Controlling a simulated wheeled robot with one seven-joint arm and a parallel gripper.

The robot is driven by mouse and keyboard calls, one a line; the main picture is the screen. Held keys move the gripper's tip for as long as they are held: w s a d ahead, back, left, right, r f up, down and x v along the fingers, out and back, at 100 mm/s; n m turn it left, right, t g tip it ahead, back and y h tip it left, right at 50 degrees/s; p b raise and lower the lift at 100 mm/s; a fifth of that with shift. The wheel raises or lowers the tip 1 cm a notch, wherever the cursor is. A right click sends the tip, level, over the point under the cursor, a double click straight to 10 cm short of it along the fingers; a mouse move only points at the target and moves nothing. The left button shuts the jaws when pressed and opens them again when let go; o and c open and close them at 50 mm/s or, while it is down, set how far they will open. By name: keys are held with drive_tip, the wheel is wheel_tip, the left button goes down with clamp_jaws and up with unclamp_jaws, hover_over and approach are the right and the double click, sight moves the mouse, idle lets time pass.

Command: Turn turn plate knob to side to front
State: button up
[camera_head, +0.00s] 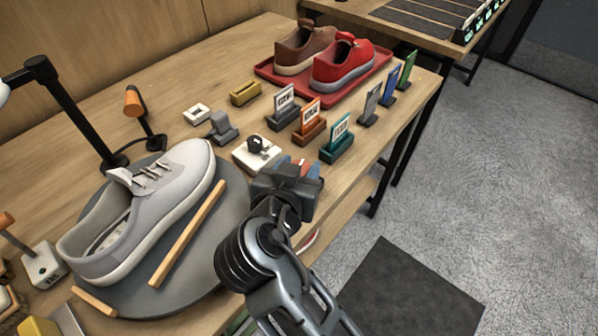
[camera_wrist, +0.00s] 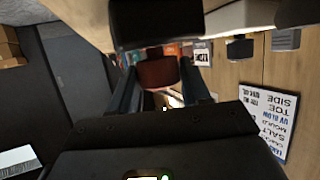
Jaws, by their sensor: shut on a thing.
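The round grey turn plate (camera_head: 232,215) lies at the left of the bench with a light grey sneaker (camera_head: 150,210) on it. A black knob (camera_head: 258,143) stands on a white base (camera_head: 246,160) behind the plate, apart from my gripper. My gripper (camera_head: 305,168) is over the bench's front edge, right of the plate and in front of the knob. In the wrist view its fingers (camera_wrist: 160,90) are shut on a dark red-brown piece (camera_wrist: 157,72). The hand hides most of this piece in the head view.
Teal (camera_head: 337,150) and orange (camera_head: 309,132) card holders stand close behind my gripper. A red tray (camera_head: 262,72) with two shoes is at the back. A wooden bar (camera_head: 187,235) lies by the sneaker. A black lamp arm (camera_head: 75,110) rises at left. Floor at right is open.

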drive_tip(key=shift+w, duration=0.1)
idle(0.3)
drive_tip(key=o, duration=1)
drive_tip(key=shift+b+v, duration=0.4)
drive_tip(key=shift+v, duration=3.5)
